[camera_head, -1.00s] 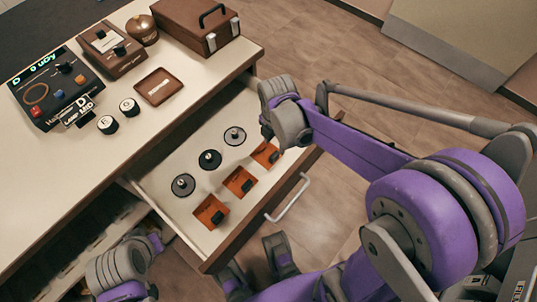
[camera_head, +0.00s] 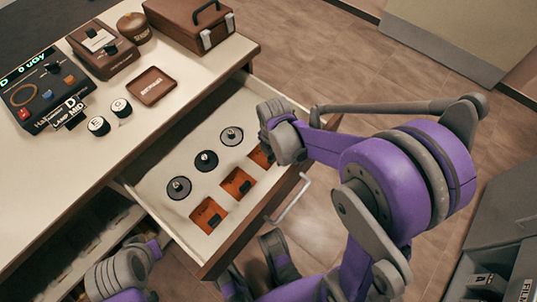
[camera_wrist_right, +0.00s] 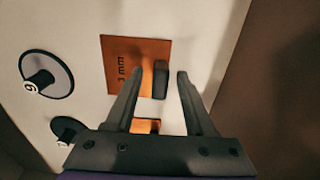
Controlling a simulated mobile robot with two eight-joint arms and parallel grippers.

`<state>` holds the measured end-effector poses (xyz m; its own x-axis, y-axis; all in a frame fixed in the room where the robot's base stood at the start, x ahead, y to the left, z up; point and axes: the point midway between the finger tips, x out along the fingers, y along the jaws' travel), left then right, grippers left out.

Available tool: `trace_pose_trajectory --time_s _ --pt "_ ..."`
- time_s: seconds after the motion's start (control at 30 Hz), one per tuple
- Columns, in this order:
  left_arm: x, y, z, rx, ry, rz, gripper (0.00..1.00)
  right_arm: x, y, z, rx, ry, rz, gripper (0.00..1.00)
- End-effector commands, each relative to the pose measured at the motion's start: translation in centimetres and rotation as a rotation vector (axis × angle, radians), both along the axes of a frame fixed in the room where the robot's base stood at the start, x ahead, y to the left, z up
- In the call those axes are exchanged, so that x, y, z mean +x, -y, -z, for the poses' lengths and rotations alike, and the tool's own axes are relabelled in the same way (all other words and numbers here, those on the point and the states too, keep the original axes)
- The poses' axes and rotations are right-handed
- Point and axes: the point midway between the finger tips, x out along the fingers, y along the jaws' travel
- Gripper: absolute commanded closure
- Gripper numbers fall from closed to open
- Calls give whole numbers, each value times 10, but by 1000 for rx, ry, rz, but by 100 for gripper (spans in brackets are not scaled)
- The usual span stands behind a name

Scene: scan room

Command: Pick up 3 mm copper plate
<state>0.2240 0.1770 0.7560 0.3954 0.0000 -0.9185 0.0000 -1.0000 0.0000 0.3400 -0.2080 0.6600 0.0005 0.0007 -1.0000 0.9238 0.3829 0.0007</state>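The 3 mm copper plate (camera_wrist_right: 125,62) lies in the open drawer, its printed label and dark upright handle (camera_wrist_right: 160,80) showing in the right wrist view. In the head view it seems to be the farthest of three orange plates (camera_head: 260,156), partly hidden by my right gripper (camera_head: 268,145). My right gripper (camera_wrist_right: 161,76) is open, its fingers on either side of the handle in the picture. I cannot tell whether the fingertips reach down around it. My left arm's end (camera_head: 125,270) is low at the left; its fingers are not clear.
Two other copper plates (camera_head: 238,183) (camera_head: 208,215) and three dark round discs with knobs (camera_head: 206,161) share the drawer (camera_head: 170,217). The drawer handle (camera_head: 290,203) faces the floor. A control box (camera_head: 45,90) and brown case (camera_head: 190,20) stand on the countertop.

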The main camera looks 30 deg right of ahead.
Motion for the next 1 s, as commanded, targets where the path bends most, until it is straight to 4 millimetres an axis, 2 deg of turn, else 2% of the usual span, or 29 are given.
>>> trace_pose_trajectory --time_s 0.03,0.27,0.3,0.77,0.87,1.0 --pt "0 0 0 0 0 0 100 0 0 0 0 0 0 57" --pt "0 0 0 0 0 0 100 0 0 0 0 0 0 98" --pt "0 0 0 0 0 0 100 0 0 0 0 0 0 100" --pt "0 0 -1 0 0 0 100 0 0 -1 0 0 0 100" --pt "0 0 -4 0 1 0 100 0 0 -10 0 0 0 100" --pt "0 0 -14 0 5 0 100 0 0 -36 0 1 0 100"
